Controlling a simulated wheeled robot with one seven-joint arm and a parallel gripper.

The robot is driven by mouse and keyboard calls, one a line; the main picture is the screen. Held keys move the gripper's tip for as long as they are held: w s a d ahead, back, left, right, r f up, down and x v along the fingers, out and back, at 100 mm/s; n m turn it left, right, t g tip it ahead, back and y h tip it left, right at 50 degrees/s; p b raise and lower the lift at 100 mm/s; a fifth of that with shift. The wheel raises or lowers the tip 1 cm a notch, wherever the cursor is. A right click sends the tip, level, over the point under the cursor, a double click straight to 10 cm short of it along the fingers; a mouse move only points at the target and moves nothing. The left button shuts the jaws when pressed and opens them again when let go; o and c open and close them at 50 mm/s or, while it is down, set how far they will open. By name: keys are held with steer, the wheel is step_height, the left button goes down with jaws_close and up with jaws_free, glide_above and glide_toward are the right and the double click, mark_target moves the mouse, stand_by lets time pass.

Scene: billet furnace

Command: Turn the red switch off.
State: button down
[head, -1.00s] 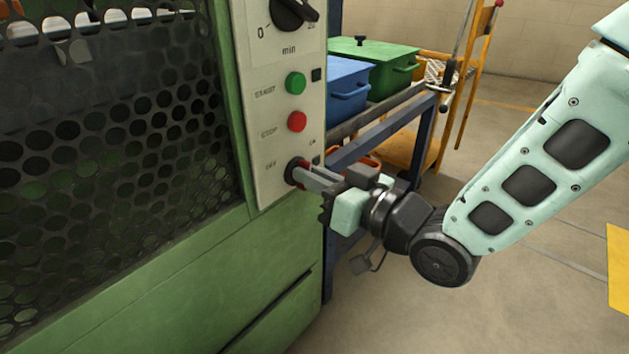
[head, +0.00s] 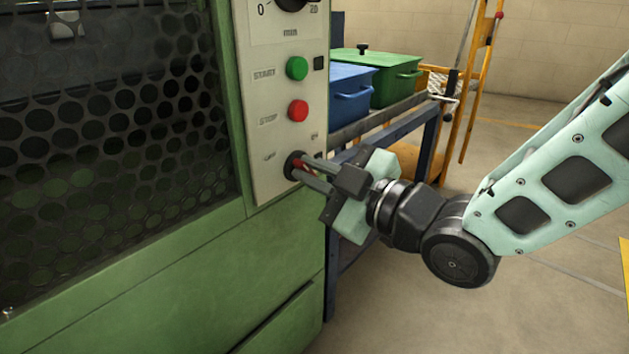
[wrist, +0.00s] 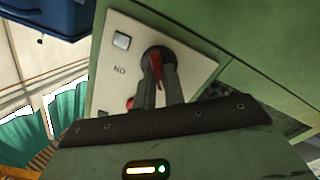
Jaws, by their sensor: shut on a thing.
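The red switch (wrist: 156,68) is a narrow red handle on a round black base, low on the pale control panel (head: 268,100). In the head view only a bit of red (head: 300,166) shows between my fingers. My gripper (head: 305,170) comes in from the right, its fingers shut on the handle, one on each side. In the wrist view the gripper (wrist: 159,85) also has the handle between its fingertips. An ON label shows beside the base in the wrist view, upside down. I cannot tell which label the handle points to.
A green start button (head: 297,68) and a red stop button (head: 298,110) sit above the switch. The green furnace body (head: 200,275) with its mesh door (head: 110,130) fills the left. Right of the panel, a rack (head: 400,122) carries blue (head: 345,90) and green (head: 392,72) bins.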

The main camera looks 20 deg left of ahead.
steer(key=shift+f+n+b, duration=0.1)
steer(key=shift+n+b, duration=0.25)
steer(key=shift+n, duration=0.25)
steer(key=c, duration=1.5)
jaws_free()
steer(key=shift+d, duration=0.1)
steer(key=b+v, duration=1.2)
steer(key=v, duration=0.5)
steer(key=shift+s+d, duration=0.1)
steer(key=shift+s, duration=0.05)
